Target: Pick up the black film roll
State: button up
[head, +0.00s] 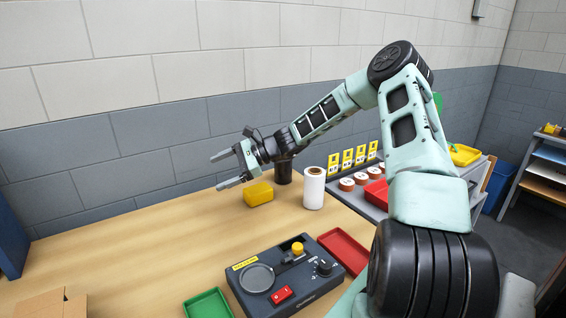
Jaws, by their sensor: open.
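The black film roll (284,172) stands upright on the wooden table near the wall, just left of a white roll (313,188). Its upper part is partly hidden by my wrist. My gripper (221,170) is open and empty. In the picture its fingers point left, up and to the left of the black roll, and they do not touch it.
A yellow block (258,194) sits left of the black roll. A dark control box (285,276) with knobs stands in front, between green (207,304) and red (344,250) trays. Brown-topped rolls (347,184) and yellow cards stand right.

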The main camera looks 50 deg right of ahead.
jog(key=d+r+m+t+h, duration=0.15)
jog(key=d+m+t, duration=0.4)
jog(key=d, duration=1.05)
jog(key=m+t+h+p, duration=0.2)
jog(key=m+t+h, duration=0.2)
jog(key=m, duration=0.2)
send_over(283, 166)
jog(key=s+d, duration=0.3)
jog(key=d, duration=0.1)
notch_tip(283, 166, down, 8)
jog(key=shift+d+p, duration=0.1)
jog(key=shift+p, duration=0.6)
jog(key=shift+f+p+x, duration=0.15)
jog(key=shift+p+x, duration=0.4)
jog(key=shift+x, duration=1.35)
jog(key=shift+f+p+x, duration=0.1)
jog(key=shift+p+x, duration=0.45)
jog(key=shift+x, duration=1.35)
jog(key=c, duration=1.3)
